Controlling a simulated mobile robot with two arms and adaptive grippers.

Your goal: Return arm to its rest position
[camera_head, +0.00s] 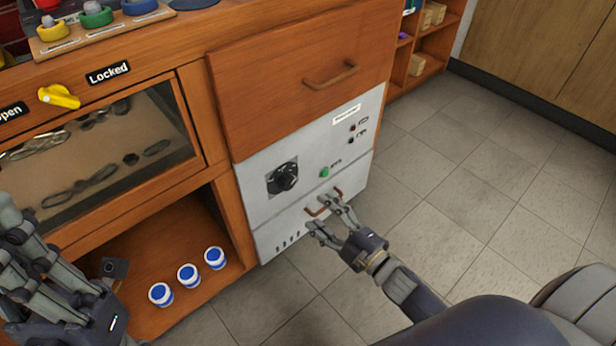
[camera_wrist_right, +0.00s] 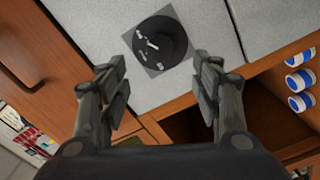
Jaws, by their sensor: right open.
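My right gripper (camera_head: 331,219) is open and empty in the head view, in front of the lower part of the white regulator panel (camera_head: 262,206), by its copper-coloured handle (camera_head: 313,212). I cannot tell whether it touches the handle. In the right wrist view the two fingers (camera_wrist_right: 158,92) stand apart with nothing between them, and the black dial (camera_wrist_right: 160,42) shows beyond them. The dial also shows in the head view (camera_head: 283,178), with a green button (camera_head: 325,172) to its right. My left gripper (camera_head: 40,265) is at the lower left of the head view; its fingertips are not clear.
A wooden drawer (camera_head: 290,75) above the panel is shut. A glass-fronted compartment (camera_head: 95,155) with a yellow knob (camera_head: 59,96) is at left. Three blue-lidded jars (camera_head: 188,274) stand on the open lower shelf. Tiled floor (camera_head: 455,195) at right is clear.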

